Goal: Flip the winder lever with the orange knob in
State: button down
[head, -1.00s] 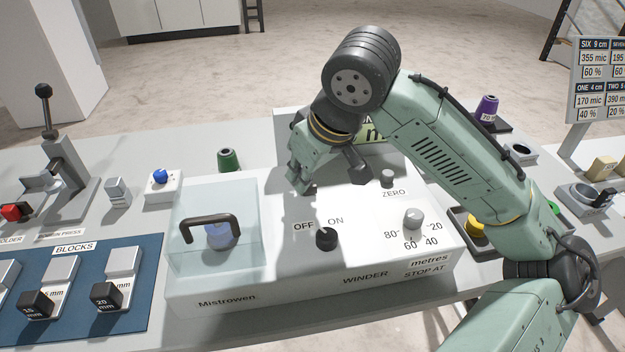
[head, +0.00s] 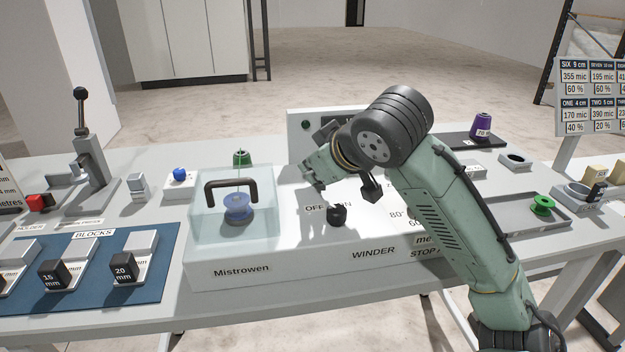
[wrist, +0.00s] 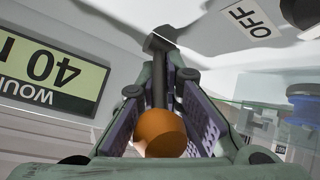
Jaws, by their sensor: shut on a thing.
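The winder (head: 240,268) is a white box on the bench, with a clear cover (head: 205,215) over a blue spool at its left end. In the wrist view the orange knob (wrist: 160,132) sits between the two jaw pads, with the dark lever (wrist: 159,85) running away from it. My gripper (wrist: 160,100) is shut on the orange knob. In the head view my gripper (head: 315,180) is low over the winder top, behind the OFF label; the knob is hidden there by my gripper and arm.
A black switch knob (head: 337,215) stands close in front of my gripper. The wrist view shows a display (wrist: 48,72) reading 40. A blue block mat (head: 95,265) lies to the left.

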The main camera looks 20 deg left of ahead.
jog(key=shift+d+t+y+b, duration=0.1)
jog(key=shift+t+y+b, duration=0.2)
jog(key=shift+t+b, duration=0.15)
jog(key=c, duration=1.7)
grip_release()
jog(key=shift+r+p, duration=0.15)
jog(key=shift+p, duration=0.15)
